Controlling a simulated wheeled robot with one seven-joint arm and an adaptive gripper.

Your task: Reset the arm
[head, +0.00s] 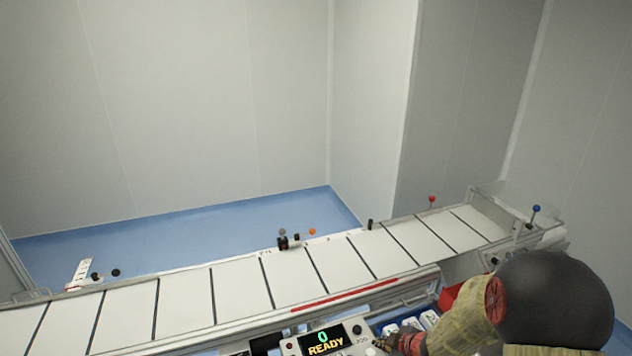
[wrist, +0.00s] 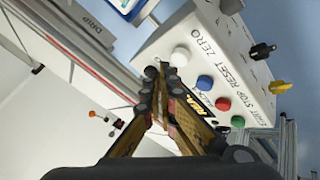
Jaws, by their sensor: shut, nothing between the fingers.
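My gripper (wrist: 160,72) is shut and empty. In the wrist view its fingertips meet close in front of a white control box (wrist: 215,40); I cannot tell if they touch it. In the head view my arm enters at the lower right, and the gripper (head: 400,341) is low, right of a display (head: 325,343) reading "0 READY".
A long conveyor (head: 240,291) of white panels with dark gaps runs across the head view. Small knobs stand along its edges, including a red-topped lever (head: 432,199) and a blue-topped lever (head: 536,209). Grey walls stand behind.

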